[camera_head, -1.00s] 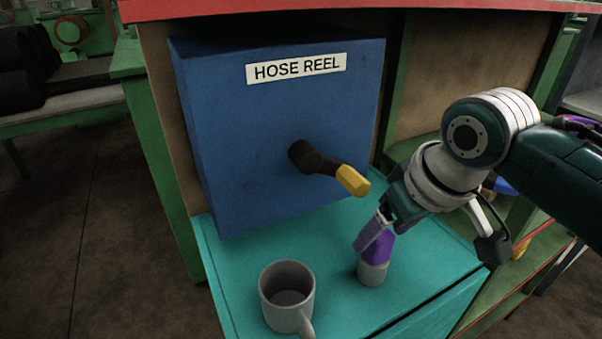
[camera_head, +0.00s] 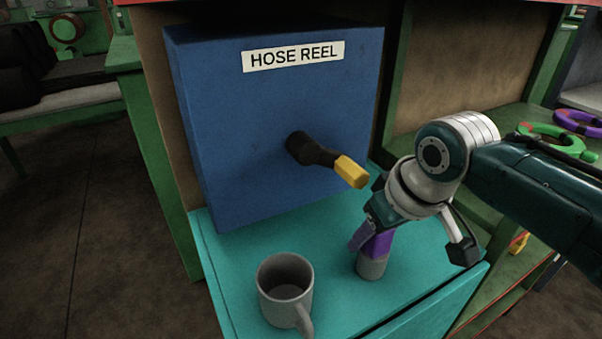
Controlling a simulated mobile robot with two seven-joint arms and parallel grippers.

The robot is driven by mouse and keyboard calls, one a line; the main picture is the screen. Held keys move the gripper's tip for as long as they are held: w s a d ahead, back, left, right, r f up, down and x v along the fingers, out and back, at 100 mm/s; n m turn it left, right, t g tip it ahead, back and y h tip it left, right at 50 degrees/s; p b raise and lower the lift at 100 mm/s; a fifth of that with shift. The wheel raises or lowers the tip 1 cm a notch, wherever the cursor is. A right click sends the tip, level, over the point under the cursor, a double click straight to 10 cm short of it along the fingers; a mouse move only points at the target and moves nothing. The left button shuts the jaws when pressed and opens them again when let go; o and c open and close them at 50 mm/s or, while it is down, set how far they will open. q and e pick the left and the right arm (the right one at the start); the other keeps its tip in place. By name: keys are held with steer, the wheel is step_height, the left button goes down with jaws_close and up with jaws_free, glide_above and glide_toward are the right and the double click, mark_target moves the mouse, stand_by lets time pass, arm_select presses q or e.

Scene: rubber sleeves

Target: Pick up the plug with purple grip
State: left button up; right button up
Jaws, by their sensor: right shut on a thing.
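The plug with purple grip (camera_head: 374,258) stands upright on the teal surface (camera_head: 330,240), its grey lower part down and its purple part up. My right gripper (camera_head: 370,228) comes from the upper right and is shut on the purple grip, hiding its top. The plug's base seems to touch the surface; a small gap cannot be ruled out. My left gripper is not in view.
A grey mug (camera_head: 285,290) stands left of the plug. Behind is a blue box (camera_head: 250,130) labelled HOSE REEL, with a black crank and yellow handle (camera_head: 351,172) jutting out close to my right gripper. Green and purple rings (camera_head: 555,135) lie on a shelf at right.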

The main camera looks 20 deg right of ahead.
jaws_close()
stand_by(0.4)
